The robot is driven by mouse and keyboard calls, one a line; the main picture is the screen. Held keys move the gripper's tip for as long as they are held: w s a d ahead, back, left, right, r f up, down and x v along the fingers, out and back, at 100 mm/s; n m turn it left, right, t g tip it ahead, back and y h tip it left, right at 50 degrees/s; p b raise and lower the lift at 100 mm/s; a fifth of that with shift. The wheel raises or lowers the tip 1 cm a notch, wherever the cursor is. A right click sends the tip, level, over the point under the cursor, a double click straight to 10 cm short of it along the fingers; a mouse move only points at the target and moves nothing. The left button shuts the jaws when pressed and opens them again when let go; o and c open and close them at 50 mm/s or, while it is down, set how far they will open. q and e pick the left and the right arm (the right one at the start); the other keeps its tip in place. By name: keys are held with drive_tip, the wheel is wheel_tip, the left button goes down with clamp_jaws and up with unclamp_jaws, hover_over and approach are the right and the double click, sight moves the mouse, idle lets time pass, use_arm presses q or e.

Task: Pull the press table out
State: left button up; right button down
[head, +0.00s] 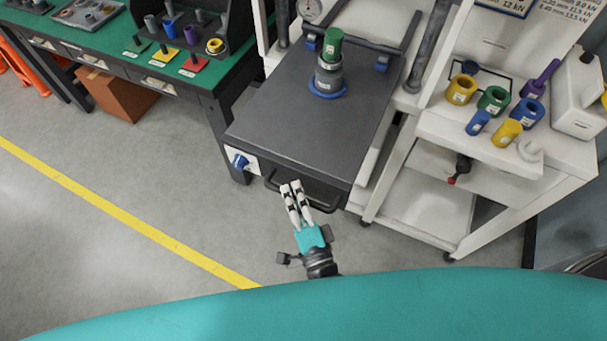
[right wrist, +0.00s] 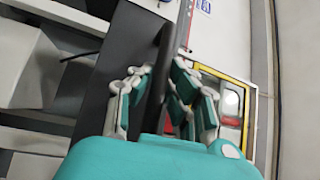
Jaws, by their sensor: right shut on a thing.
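The press table (head: 270,118) is a dark grey slab on the white press frame, in the middle of the head view. A black bar handle (head: 325,207) runs along its front edge. My right gripper (head: 291,186) is at this handle, with its white fingers shut on it. In the right wrist view the fingers (right wrist: 158,100) close around the dark handle bar (right wrist: 160,75). On the table stands a green cylinder (head: 333,45) on a grey piece with a blue ring (head: 328,84). My left gripper is not in view.
A white cart (head: 480,150) with colored rings and cylinders stands at the right. A green workbench (head: 115,62) with a brown box (head: 118,95) under it is at the left. The floor in front is clear.

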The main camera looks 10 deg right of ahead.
drive_tip(key=s+a, duration=0.5)
drive_tip(key=s, duration=0.3)
drive_tip(key=shift+a+f, duration=0.15)
drive_tip(key=shift+f, duration=0.25)
drive_tip(key=shift+s, duration=0.1)
drive_tip(key=c, duration=1.5)
unclamp_jaws()
drive_tip(key=shift+o, duration=1.1)
drive_tip(key=shift+r, duration=0.25)
drive_tip(key=v, duration=0.7)
drive_tip(key=shift+s, duration=0.25)
